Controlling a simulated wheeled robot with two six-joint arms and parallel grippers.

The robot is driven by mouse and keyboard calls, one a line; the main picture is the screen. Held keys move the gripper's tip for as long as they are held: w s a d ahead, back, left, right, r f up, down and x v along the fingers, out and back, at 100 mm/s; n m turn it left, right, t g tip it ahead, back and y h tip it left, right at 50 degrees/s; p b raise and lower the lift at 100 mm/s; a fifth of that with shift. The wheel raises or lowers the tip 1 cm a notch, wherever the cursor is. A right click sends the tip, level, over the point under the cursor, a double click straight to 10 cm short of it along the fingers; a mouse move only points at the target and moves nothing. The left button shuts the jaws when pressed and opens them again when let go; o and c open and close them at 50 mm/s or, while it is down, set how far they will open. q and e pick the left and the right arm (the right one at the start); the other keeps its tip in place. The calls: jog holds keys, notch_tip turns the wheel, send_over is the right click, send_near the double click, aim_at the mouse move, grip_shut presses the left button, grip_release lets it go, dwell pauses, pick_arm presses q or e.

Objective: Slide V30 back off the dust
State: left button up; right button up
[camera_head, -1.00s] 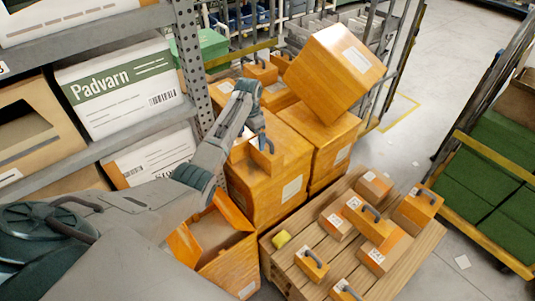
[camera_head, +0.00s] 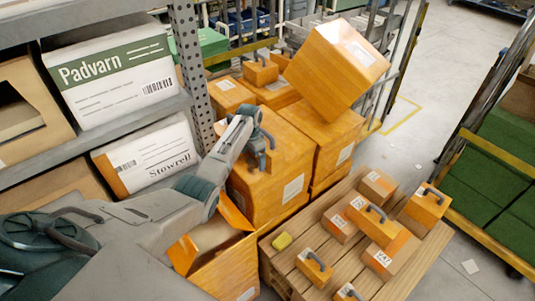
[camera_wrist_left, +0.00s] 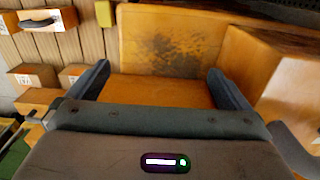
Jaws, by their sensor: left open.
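My left gripper (camera_head: 262,150) is over the top of a large orange carton (camera_head: 265,197) in the head view. In the left wrist view its two fingers (camera_wrist_left: 160,92) stand wide apart. An orange box face (camera_wrist_left: 160,92) lies between them, apparently a small box and possibly V30, but no label shows on it. Beyond it, a dark patch of dust (camera_wrist_left: 188,52) marks an orange-brown surface. The arm and gripper hide much of the carton top in the head view. I cannot tell whether the fingers touch the box. My right gripper is not in view.
An open carton (camera_head: 230,268) stands below my arm. A tilted orange carton (camera_head: 335,72) rests on the stack behind.

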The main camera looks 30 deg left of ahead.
pick_arm(q)
jog(key=shift+f, duration=0.4)
jog(key=shift+r, duration=0.1)
jog(key=shift+s+a+p, duration=0.15)
jog(key=shift+s+p, duration=0.2)
jog(key=shift+p, duration=0.15)
jog(key=shift+s+a+p, duration=0.2)
jog(key=shift+s+p, duration=0.35)
jog(key=shift+p, duration=0.1)
jog(key=shift+s+a+p, duration=0.2)
jog(key=shift+s+p, duration=0.3)
jog(key=shift+p, duration=0.1)
notch_tip(320, 180, up, 3)
jog(key=p, duration=0.3)
notch_tip(320, 180, up, 10)
jog(key=shift+p, duration=0.4)
